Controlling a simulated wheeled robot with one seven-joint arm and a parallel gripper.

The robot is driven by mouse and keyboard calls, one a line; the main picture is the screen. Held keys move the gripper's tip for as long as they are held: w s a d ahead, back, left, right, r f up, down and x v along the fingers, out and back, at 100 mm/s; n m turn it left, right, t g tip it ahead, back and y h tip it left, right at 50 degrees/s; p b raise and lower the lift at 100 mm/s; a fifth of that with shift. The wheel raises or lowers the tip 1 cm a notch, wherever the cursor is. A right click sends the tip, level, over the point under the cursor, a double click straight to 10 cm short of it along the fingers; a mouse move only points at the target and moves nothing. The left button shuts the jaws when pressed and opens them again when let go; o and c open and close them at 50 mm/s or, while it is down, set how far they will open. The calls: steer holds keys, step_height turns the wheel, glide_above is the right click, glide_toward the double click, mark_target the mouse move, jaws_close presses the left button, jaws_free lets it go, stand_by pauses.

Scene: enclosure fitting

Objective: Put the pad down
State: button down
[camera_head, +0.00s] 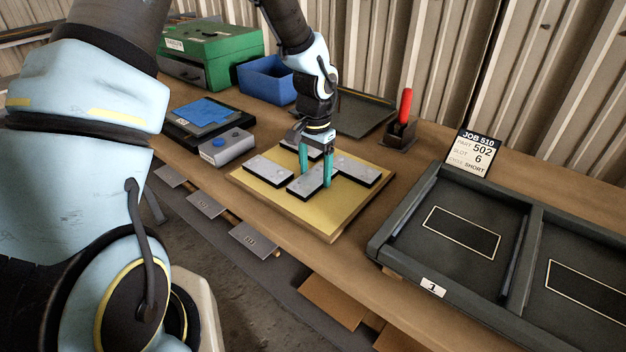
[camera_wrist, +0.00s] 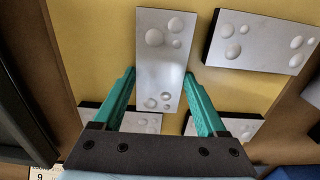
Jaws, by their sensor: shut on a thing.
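Several grey pads with round bumps and dark undersides are at the yellow board on the bench. My gripper (camera_head: 316,182) points down over the board, with its green fingers on either side of the middle pad (camera_head: 306,187). In the wrist view this pad (camera_wrist: 162,60) lies lengthwise between the fingertips (camera_wrist: 160,76), and my gripper is shut on it. I cannot tell whether it touches the board or is held just above it. Another pad (camera_head: 268,171) lies to the left and one (camera_head: 358,171) to the right. A further pad behind is partly hidden by my gripper.
A dark tray (camera_head: 399,222) with outlined slots and a job card (camera_head: 474,152) is at the right. A red-handled tool (camera_head: 404,108) stands behind the board. A blue bin (camera_head: 268,80), green box (camera_head: 215,50) and small grey device (camera_head: 227,147) are at the left.

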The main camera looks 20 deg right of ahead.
mark_target(315, 177)
step_height(315, 177, up, 10)
steer(key=b, duration=0.2)
stand_by(0.3)
